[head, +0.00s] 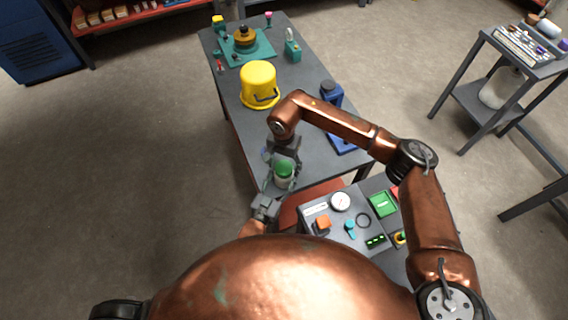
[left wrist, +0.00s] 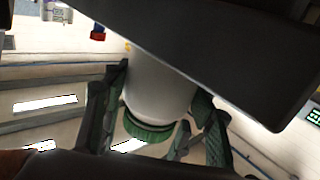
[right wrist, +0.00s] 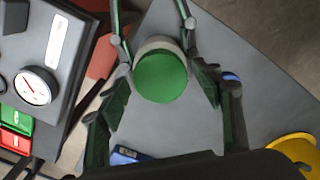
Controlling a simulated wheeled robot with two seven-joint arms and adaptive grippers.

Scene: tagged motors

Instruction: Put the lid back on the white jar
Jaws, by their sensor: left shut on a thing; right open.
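The white jar (left wrist: 160,85) is held between the fingers of my left gripper (head: 270,190), in front of the table. The green lid (head: 284,167) is at the jar's mouth; in the left wrist view (left wrist: 148,131) it sits against the jar's end, and I cannot tell whether it is fully seated. My right gripper (right wrist: 165,82) comes down from above with its fingers open on either side of the lid. In the right wrist view the lid (right wrist: 161,77) lies between them, with gaps visible. The jar's body is mostly hidden beneath the lid there.
The grey table (head: 240,110) carries a yellow bucket (head: 259,84), a blue device (head: 331,94) and a teal plate (head: 262,46) with small parts. A panel with a gauge (head: 340,201) and buttons stands close at the right. Open floor lies to the left.

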